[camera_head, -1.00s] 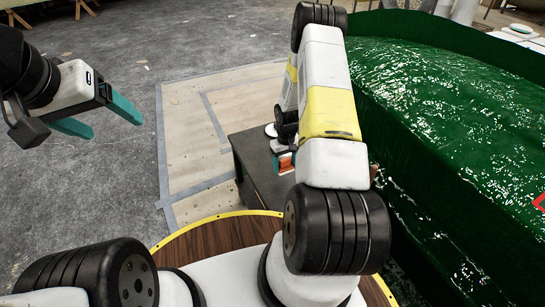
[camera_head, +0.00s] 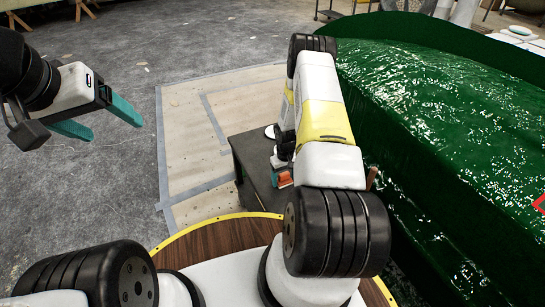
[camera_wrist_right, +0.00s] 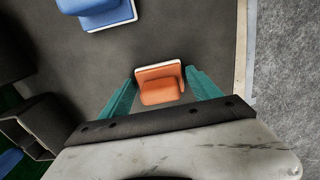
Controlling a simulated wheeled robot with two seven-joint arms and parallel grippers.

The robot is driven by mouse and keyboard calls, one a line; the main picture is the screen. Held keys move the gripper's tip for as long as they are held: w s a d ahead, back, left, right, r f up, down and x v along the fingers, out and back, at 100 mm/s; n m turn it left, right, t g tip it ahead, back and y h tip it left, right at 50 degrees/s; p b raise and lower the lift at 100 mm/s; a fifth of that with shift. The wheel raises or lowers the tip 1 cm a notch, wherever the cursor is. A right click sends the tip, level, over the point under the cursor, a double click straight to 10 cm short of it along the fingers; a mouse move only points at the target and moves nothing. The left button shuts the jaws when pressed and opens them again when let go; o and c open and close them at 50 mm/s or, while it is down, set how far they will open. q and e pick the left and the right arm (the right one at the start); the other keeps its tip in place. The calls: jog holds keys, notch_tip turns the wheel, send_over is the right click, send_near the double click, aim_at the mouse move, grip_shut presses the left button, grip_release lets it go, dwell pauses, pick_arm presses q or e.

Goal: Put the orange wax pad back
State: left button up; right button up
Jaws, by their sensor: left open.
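The orange wax pad (camera_wrist_right: 160,86) has a pale edge and sits between the teal fingertips of my right gripper (camera_wrist_right: 160,76) in the right wrist view. In the head view the pad (camera_head: 284,180) shows small beside my right arm, which hides much of that gripper. My left gripper (camera_head: 108,118) is open and empty, high at the left, away from the table.
A blue pad (camera_wrist_right: 98,12) with a pale edge lies on the dark table. The green hull mould (camera_head: 440,120) stands close to the right of my right arm. A dark open box shape (camera_wrist_right: 25,130) is at the lower left in the wrist view. Floor at left is clear.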

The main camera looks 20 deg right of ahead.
jog(key=shift+o, duration=0.7)
notch_tip(320, 180, up, 12)
jog(key=shift+f, duration=0.15)
notch_tip(320, 180, up, 16)
jog(key=r+t, duration=0.1)
send_over(284, 173)
jog(key=a, duration=0.2)
jog(key=s+a+r+t, duration=0.1)
jog(key=s+a+r, duration=0.1)
jog(key=r, duration=0.4)
jog(key=s+a+r+t, duration=0.1)
jog(key=s+a+r, duration=0.15)
jog(key=r, duration=0.45)
jog(key=s+a+r+t, duration=0.1)
jog(key=s+a+r, duration=0.1)
jog(key=s+r, duration=0.2)
jog(key=s+a+r+t+y, duration=0.1)
jog(key=s+a+r, duration=0.2)
jog(key=s, duration=0.7)
jog(key=s+a+r+m+t+y, duration=0.1)
jog(key=s+a+r, duration=0.1)
jog(key=s+r, duration=0.5)
jog(key=shift+s+a, duration=0.2)
jog(key=shift+a, duration=0.05)
